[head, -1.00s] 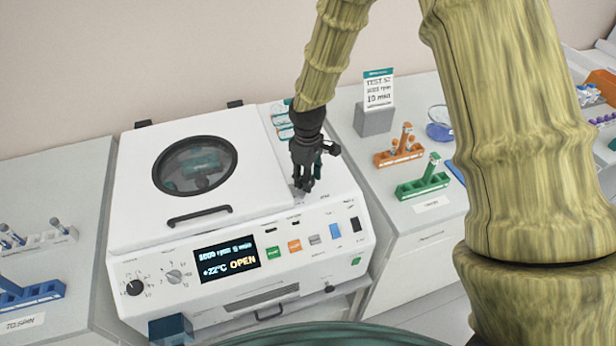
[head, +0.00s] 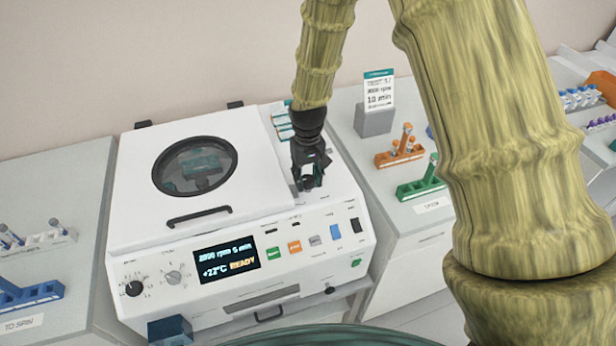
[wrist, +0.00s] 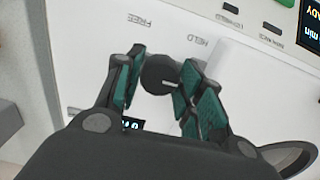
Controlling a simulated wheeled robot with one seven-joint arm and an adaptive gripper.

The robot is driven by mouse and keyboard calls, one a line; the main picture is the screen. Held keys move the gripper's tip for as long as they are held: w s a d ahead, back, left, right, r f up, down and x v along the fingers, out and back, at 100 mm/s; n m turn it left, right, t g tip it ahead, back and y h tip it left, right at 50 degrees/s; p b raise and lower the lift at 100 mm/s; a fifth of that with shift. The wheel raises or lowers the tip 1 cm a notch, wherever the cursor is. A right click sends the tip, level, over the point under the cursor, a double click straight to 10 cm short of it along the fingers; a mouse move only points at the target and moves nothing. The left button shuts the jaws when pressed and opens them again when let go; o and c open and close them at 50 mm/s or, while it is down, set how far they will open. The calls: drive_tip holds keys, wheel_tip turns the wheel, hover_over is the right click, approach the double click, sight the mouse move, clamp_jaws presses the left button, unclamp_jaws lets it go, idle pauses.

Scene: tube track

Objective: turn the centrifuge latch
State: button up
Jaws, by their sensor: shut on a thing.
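The white centrifuge (head: 150,268) stands on the bench with its lid (head: 255,165) down; the lid has a round dark-rimmed window and a black handle. Its display (head: 226,258) reads READY. My gripper (head: 308,184) points down at the strip right of the lid. In the wrist view, my gripper (wrist: 165,62) has its teal-padded fingers shut on the dark round latch knob (wrist: 158,74). The labels FREE and HELD are printed on the panel on either side of it. In the head view the gripper hides the latch.
An orange rack (head: 400,159) and a green rack (head: 422,190) stand on the bench to the right, by a card in a grey holder (head: 374,122). A blue rack (head: 32,296) is at the left. The lid top is clear.

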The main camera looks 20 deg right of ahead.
sight(308, 179)
drive_tip(key=shift+w+r, duration=0.1)
drive_tip(key=shift+w, duration=0.05)
idle(0.3)
drive_tip(key=o, duration=1)
wheel_tip(308, 179, up, 12)
drive_tip(key=shift+f, duration=0.1)
drive_tip(key=shift+d, duration=0.1)
idle(0.3)
